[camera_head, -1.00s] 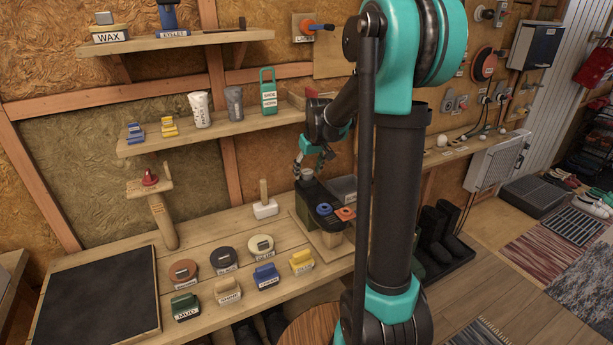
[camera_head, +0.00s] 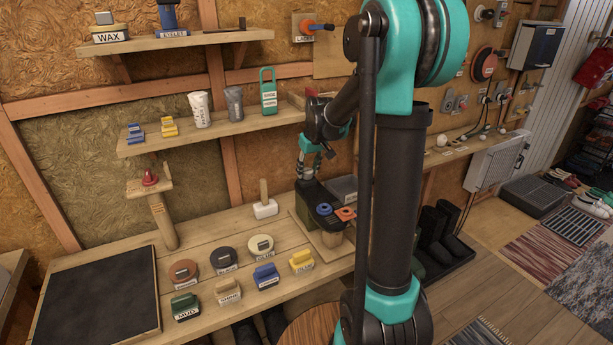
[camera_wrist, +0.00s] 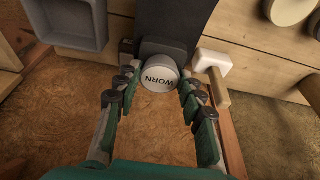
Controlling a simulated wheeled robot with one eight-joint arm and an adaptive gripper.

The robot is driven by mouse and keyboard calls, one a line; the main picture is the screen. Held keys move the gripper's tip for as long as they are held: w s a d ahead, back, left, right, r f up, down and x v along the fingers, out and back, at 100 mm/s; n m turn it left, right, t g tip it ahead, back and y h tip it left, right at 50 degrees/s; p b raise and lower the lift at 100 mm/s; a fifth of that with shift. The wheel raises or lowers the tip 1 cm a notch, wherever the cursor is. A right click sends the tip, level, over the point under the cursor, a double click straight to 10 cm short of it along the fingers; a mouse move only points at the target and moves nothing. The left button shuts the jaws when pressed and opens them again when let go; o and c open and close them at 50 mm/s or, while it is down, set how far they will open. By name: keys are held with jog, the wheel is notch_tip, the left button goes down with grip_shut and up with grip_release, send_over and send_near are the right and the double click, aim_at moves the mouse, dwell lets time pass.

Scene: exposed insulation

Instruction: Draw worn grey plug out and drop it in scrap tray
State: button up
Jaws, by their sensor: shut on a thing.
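The round light-grey plug labelled WORN (camera_wrist: 160,79) sits at the end of a dark block (camera_wrist: 163,50) in the wrist view. My gripper (camera_wrist: 159,74) has its two fingers on either side of the plug's head, shut on it. In the head view my gripper (camera_head: 308,174) points down at the back end of the dark stand (camera_head: 318,194) on the bench, and its fingers hide the plug. The plug appears still seated; its depth is hidden. A grey open tray, likely the scrap tray (camera_wrist: 103,35), is beside the block and also shows in the head view (camera_head: 344,187), partly behind my arm.
A white-headed mallet (camera_head: 265,208) stands left of the stand; it is close by in the wrist view (camera_wrist: 212,61). Blue and orange rings (camera_head: 323,209) lie on the stand's front. A shelf (camera_head: 215,130) hangs above the bench. Several labelled brushes and tins fill the bench front.

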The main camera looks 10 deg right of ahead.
aim_at(306, 170)
jog(key=shift+r, duration=0.55)
jog(key=shift+r, duration=1.05)
jog(key=shift+s, duration=0.1)
